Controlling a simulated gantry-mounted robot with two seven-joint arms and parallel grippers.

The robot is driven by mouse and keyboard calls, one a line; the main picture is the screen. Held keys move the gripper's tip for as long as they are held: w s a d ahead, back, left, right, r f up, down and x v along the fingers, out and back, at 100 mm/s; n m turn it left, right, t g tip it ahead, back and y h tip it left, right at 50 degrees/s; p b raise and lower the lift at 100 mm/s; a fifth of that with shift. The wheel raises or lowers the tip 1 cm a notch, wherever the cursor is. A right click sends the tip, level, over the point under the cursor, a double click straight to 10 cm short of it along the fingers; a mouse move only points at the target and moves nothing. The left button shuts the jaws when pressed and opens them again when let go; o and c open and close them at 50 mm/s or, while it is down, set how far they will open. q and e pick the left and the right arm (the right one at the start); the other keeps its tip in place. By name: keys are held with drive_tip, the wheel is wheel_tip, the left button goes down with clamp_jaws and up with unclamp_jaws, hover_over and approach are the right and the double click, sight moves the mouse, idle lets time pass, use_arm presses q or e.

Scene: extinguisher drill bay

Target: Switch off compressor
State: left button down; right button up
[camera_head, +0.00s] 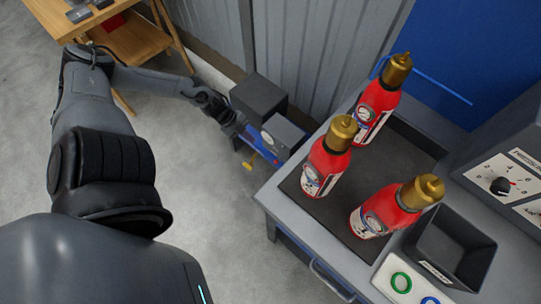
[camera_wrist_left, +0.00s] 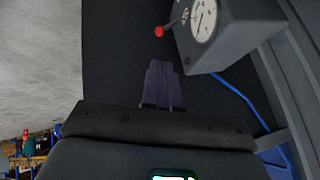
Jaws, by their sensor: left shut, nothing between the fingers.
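The compressor (camera_head: 283,133) stands on the floor between the corrugated wall and the workbench, with a grey gauge box and blue parts below. In the left wrist view its gauge box (camera_wrist_left: 228,38) shows a white round dial and a small lever with a red ball tip (camera_wrist_left: 158,31) on its left side. My left gripper (camera_head: 240,129) is beside the compressor's near left side. In the left wrist view its fingers (camera_wrist_left: 160,68) are together and empty, a little below the red ball and apart from it. My right gripper is in neither view.
A grey workbench (camera_head: 268,198) on the right holds red extinguishers (camera_head: 324,167) on a dark mat, a dark bin (camera_head: 452,246) and a dial panel (camera_head: 505,180). A wooden table (camera_head: 135,42) stands at the upper left. The grey floor (camera_head: 210,200) between is clear.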

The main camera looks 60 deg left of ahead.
use_arm(q)
drive_tip(key=shift+f, duration=0.1)
drive_tip(key=b, duration=1.1)
approach(275, 161)
drive_tip(key=x, duration=0.5)
drive_tip(key=shift+b+x, duration=0.95)
drive_tip(key=shift+b, duration=0.25)
